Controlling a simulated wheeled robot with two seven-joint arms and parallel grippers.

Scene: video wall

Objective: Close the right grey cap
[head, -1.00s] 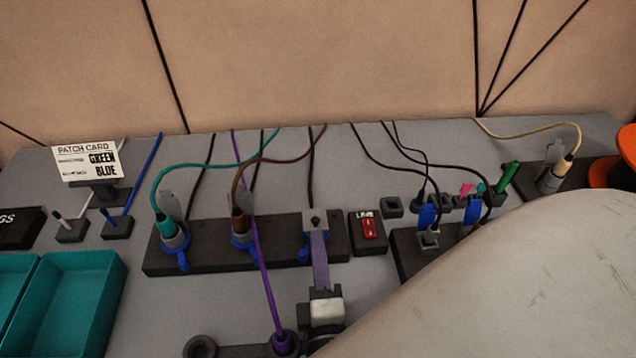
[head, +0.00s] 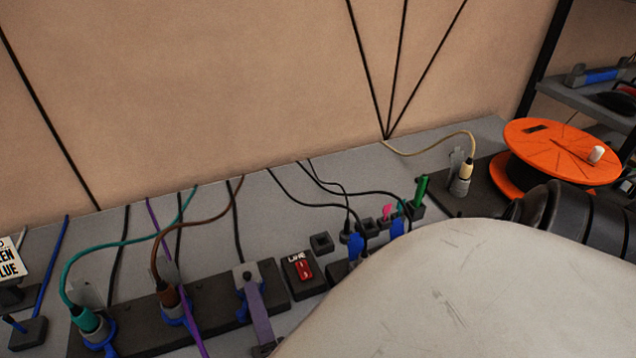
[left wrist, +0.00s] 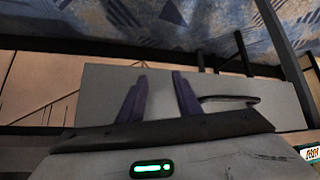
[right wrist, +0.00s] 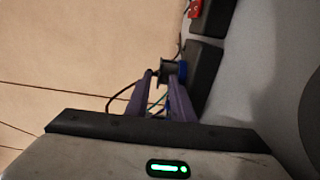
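The right grey cap (head: 245,274) is at the right end of a long black socket strip (head: 213,313), above a blue ring. It looks laid over the socket, but whether it is fully down cannot be told. My right gripper (head: 249,286) has its purple fingers at this cap from the near side, apparently touching it. In the right wrist view, the fingertips (right wrist: 161,76) are a little apart, beside a dark block and blue ring. Two other grey caps stand upright beside the teal plug (head: 88,320) and brown plug (head: 168,296). My left gripper (left wrist: 158,76) is open and empty.
A red switch box (head: 303,270) stands just right of the strip. A purple cable (head: 186,300) crosses the strip left of the cap. My pale arm link hides the lower right. An orange reel (head: 560,150) stands at the far right.

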